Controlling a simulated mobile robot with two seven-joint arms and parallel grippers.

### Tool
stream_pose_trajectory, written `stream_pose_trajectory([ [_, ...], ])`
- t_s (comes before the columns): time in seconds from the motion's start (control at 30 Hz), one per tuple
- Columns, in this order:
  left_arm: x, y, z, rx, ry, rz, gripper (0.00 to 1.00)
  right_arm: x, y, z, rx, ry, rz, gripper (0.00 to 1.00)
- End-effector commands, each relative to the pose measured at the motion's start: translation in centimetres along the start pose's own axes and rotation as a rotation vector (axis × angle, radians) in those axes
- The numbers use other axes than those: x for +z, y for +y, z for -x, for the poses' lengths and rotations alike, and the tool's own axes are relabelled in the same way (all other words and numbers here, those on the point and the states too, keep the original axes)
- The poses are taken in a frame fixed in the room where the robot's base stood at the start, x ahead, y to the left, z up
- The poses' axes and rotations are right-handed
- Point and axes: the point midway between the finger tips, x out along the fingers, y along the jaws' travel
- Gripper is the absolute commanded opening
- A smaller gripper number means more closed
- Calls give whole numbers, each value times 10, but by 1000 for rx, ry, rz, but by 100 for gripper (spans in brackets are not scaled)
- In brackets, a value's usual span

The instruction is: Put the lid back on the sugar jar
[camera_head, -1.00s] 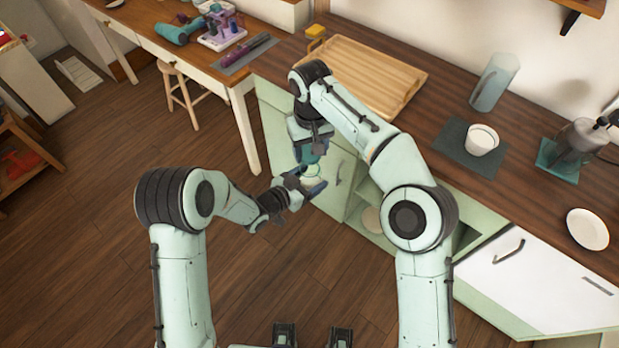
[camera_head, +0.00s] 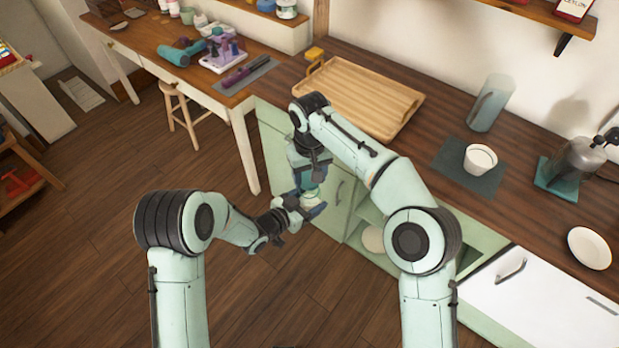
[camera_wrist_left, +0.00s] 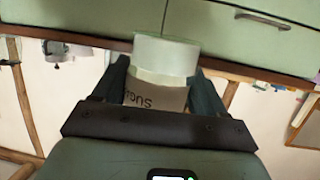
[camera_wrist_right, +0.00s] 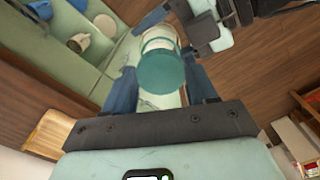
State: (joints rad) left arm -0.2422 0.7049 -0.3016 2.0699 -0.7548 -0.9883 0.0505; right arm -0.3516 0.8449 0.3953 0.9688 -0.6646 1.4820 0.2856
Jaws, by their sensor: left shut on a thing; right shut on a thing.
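My left gripper (camera_head: 300,212) is shut on the sugar jar (camera_head: 311,200) by its side, in front of the green cabinet. The left wrist view shows the jar's brown label (camera_wrist_left: 150,93), partly readable as SUG, between the fingers. My right gripper (camera_head: 311,178) is directly above, pointing down and shut on the teal lid (camera_wrist_right: 161,74). In the right wrist view the glass jar (camera_wrist_right: 160,44) shows just beyond the lid, nearly in line with it. I cannot tell whether lid and jar touch.
The wooden counter holds a tray (camera_head: 338,79), a white cup (camera_head: 480,159) on a dark mat, a grey-blue pitcher (camera_head: 489,103), a coffee press (camera_head: 572,164) and a white plate (camera_head: 589,248). An open cabinet shelf (camera_head: 380,218) lies behind the grippers.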

Motion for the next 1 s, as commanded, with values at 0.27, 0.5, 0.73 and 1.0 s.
stream_pose_trajectory([
  [0.27, -1, 0, 0, 0, 2, -1, 17, 0, 0, -6, 1, -1, -1, 29],
  [0.5, -1, 0, 0, 0, 2, -1, 17, 0, 0, -18, 0, -1, -1, 29],
  [0.73, -1, 0, 0, 0, 2, -1, 17, 0, 0, -18, 0, -1, -1, 29],
  [1.0, -1, 0, 0, 0, 2, -1, 17, 0, 0, -18, 0, 0, -1, 29],
])
